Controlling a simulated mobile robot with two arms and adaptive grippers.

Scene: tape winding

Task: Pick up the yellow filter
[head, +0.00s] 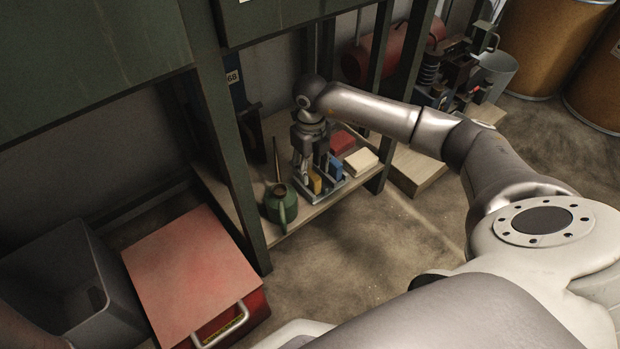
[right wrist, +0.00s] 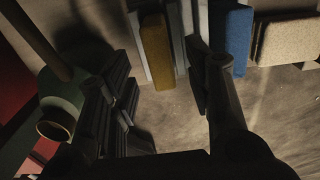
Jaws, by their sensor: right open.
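The yellow filter (head: 315,182) stands upright in a grey metal holder (head: 327,191) on the low wooden shelf, beside a blue filter (head: 335,167). In the right wrist view the yellow filter (right wrist: 156,50) lies ahead, between the lines of my two fingers, with the blue filter (right wrist: 231,38) to its right, past the right finger. My right gripper (head: 301,178) is open and empty, pointing down just left of the yellow filter; it also shows in the right wrist view (right wrist: 165,105). I cannot tell whether it touches the filter. My left gripper is not in view.
A green watering can (head: 281,204) stands close left of my right gripper. Green shelf posts (head: 228,140) flank the shelf. The floor in front is clear.

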